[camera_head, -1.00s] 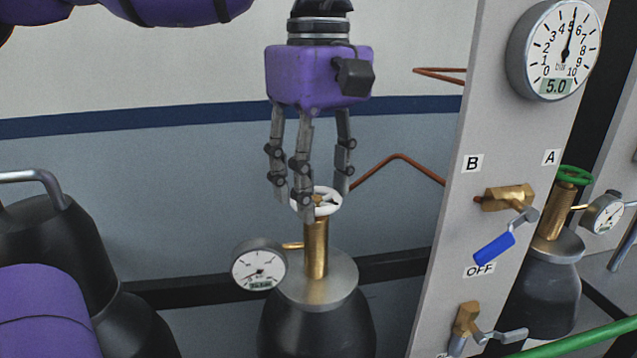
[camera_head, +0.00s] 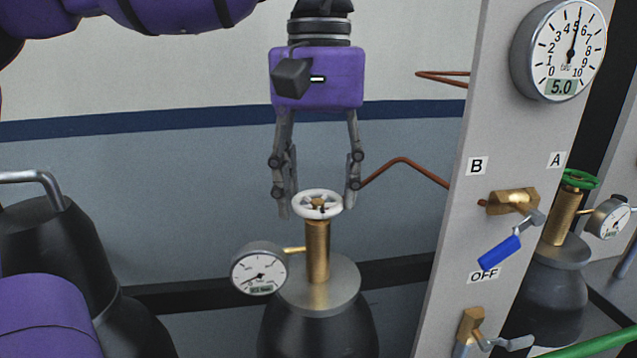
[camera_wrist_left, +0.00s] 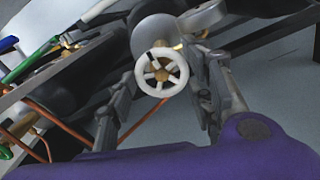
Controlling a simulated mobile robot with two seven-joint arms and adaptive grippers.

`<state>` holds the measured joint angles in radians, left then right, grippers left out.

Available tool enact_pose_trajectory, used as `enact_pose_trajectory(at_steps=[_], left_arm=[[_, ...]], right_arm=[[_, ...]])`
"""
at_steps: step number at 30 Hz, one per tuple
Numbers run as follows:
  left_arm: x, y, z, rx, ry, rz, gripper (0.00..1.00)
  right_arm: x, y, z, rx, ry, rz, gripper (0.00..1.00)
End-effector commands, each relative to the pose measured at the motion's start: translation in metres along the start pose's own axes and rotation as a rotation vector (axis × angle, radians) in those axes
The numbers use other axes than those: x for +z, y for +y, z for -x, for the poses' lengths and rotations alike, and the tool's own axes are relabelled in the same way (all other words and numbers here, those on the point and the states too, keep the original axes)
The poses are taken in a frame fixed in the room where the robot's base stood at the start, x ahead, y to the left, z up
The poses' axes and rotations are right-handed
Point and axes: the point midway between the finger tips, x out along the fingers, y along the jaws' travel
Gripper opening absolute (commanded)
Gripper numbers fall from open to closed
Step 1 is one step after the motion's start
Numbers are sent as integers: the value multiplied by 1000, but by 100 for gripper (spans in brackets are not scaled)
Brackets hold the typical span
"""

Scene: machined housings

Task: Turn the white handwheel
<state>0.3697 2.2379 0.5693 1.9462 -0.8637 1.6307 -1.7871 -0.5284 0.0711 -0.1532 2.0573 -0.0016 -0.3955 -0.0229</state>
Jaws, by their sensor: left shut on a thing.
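The white handwheel (camera_head: 329,212) sits on top of a brass valve stem (camera_head: 316,252) on a dark cylinder (camera_head: 300,330) with a grey shoulder. My left gripper (camera_head: 318,204) points down over it from above. Its fingers stand on either side of the wheel and are shut on its rim. In the left wrist view the spoked handwheel (camera_wrist_left: 161,90) shows whole between the fingers of my left gripper (camera_wrist_left: 163,100), with a dark mark on its rim. My right gripper is not in view.
A small gauge (camera_head: 258,272) sticks out left of the stem. At right, a grey panel (camera_head: 450,270) carries a large gauge (camera_head: 559,50) reading 5.0 and a blue-handled valve (camera_head: 499,252) by "OFF". A green handwheel (camera_head: 580,178) is behind. Copper pipe (camera_head: 405,163) runs to the panel.

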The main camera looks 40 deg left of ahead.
Motion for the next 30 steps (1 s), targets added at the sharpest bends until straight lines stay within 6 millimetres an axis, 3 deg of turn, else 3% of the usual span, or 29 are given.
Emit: enact_pose_trajectory(at_steps=[16, 17, 20, 30], left_arm=[[1, 1, 0, 2, -2, -27, 21], [1, 1, 0, 2, -2, -27, 50], [1, 0, 0, 2, -2, -26, 63], [0, 0, 1, 0, -1, -25, 65]], right_arm=[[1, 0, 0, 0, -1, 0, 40], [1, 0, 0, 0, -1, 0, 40], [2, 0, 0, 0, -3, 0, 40], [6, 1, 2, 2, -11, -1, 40]])
